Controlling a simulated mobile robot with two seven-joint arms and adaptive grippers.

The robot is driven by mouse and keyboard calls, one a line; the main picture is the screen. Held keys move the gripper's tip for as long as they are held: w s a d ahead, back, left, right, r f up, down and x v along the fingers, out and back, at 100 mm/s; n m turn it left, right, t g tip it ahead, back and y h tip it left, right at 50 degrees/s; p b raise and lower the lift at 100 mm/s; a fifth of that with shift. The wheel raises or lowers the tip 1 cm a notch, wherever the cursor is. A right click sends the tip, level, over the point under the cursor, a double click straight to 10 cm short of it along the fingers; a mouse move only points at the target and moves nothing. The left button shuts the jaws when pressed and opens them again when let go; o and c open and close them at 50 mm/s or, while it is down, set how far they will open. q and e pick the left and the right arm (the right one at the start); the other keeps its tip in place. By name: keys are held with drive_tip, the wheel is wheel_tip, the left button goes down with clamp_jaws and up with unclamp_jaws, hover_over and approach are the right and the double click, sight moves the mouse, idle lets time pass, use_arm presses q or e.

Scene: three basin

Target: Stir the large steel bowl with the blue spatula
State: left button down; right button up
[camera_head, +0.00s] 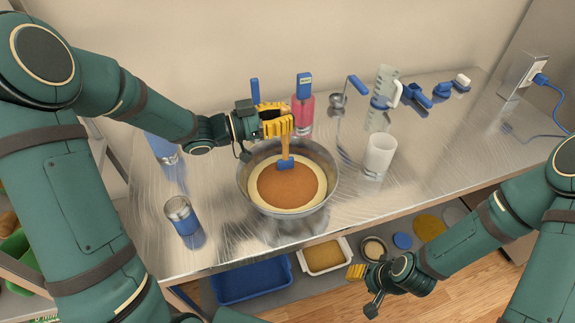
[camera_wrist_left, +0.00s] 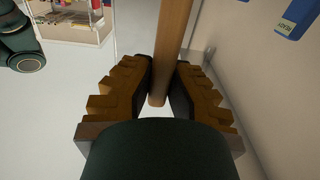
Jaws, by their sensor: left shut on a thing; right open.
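The large steel bowl (camera_head: 242,187) stands on the steel table and holds a brown middle ringed by a cream-coloured band. The blue spatula (camera_head: 286,164) has a wooden handle and a blue head. It stands roughly upright, with its head down in the bowl at the brown contents; whether it touches the bottom cannot be seen. My left gripper (camera_head: 279,125) is above the bowl's far side, shut on the wooden handle. In the left wrist view the handle (camera_wrist_left: 172,45) runs between the yellow fingers (camera_wrist_left: 158,95). My right gripper (camera_head: 362,285) is open and empty, in front of the table's edge.
A blue-based jar (camera_head: 181,214) stands left of the bowl, a white cup (camera_head: 379,156) right of it. A pink bottle (camera_head: 302,112), a measuring jug (camera_head: 382,95) and blue-handled tools are behind. Trays (camera_head: 325,256) lie on a shelf below. The table's right side is mostly clear.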

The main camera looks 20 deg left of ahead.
use_arm(q)
drive_tip(key=shift+s+d+b, duration=0.1)
drive_tip(key=shift+s+d, duration=0.2)
drive_tip(key=shift+s, duration=0.35)
drive_tip(key=shift+s+d+b, duration=0.15)
drive_tip(key=shift+s+d, duration=0.2)
drive_tip(key=shift+s, duration=0.35)
drive_tip(key=shift+s+d+b, duration=0.1)
drive_tip(key=shift+s+d, duration=0.2)
drive_tip(key=shift+s, duration=0.35)
wheel_tip(320, 180, up, 13)
drive_tip(key=p, duration=1)
drive_tip(key=shift+f, duration=0.15)
